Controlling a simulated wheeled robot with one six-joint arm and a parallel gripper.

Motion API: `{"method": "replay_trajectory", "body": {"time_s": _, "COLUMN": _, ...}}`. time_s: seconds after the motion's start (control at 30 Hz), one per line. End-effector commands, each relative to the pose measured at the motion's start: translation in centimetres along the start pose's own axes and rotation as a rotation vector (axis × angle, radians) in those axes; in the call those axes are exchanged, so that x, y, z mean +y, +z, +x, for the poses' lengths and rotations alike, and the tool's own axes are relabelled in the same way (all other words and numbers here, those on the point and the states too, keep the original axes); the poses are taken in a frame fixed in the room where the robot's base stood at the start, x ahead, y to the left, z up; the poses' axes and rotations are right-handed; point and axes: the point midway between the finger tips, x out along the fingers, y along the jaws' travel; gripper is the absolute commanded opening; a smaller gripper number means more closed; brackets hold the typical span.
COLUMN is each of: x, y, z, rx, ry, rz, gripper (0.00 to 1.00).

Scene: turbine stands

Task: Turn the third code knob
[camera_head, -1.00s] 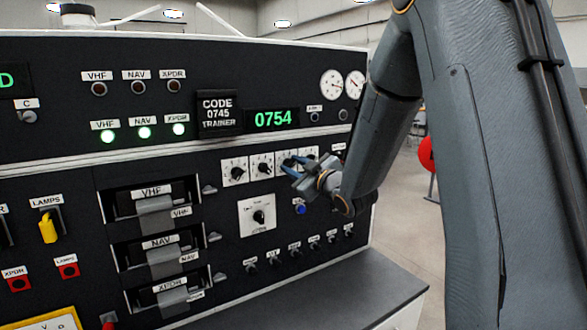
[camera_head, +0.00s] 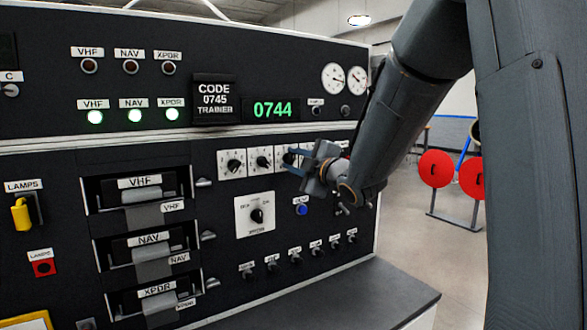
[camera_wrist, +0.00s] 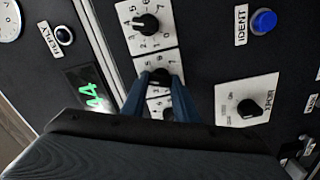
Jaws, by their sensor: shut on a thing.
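The four-knob code row sits on white plates under the green display (camera_head: 271,110), which reads 0744. The first knob (camera_head: 233,164) and second knob (camera_head: 262,161) are clear in the head view. My gripper (camera_head: 292,160) is at the third knob and hides much of it and the fourth. In the wrist view the third knob (camera_wrist: 160,75) is between the two blue fingers of my gripper (camera_wrist: 159,78), which are shut on it. The fourth knob (camera_wrist: 146,23) is clear above it. The second knob (camera_wrist: 168,113) is partly hidden between the fingers.
A card (camera_head: 214,97) reads CODE 0745 TRAINER. A selector knob (camera_head: 256,215) and a blue IDENT button (camera_wrist: 263,21) lie close to the row. Several small switches (camera_head: 295,257) run below. A grey ledge (camera_head: 340,295) juts out under the panel.

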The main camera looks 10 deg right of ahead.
Motion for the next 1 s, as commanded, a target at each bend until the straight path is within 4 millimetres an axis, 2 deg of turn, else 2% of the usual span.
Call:
{"method": "replay_trajectory", "body": {"time_s": 0.53, "x": 0.06, "y": 0.01, "z": -0.01, "rx": 0.000, "ry": 0.001, "rz": -0.031, "gripper": 0.04}}
{"method": "replay_trajectory", "body": {"time_s": 0.57, "x": 0.06, "y": 0.01, "z": -0.01, "rx": 0.000, "ry": 0.001, "rz": -0.031, "gripper": 0.28}}
{"method": "replay_trajectory", "body": {"time_s": 0.67, "x": 0.05, "y": 0.01, "z": -0.01, "rx": 0.000, "ry": 0.001, "rz": -0.031, "gripper": 0.45}}
{"method": "replay_trajectory", "body": {"time_s": 1.0, "x": 0.01, "y": 0.03, "z": -0.23, "rx": -0.001, "ry": 0.000, "rz": -0.031, "gripper": 0.45}}
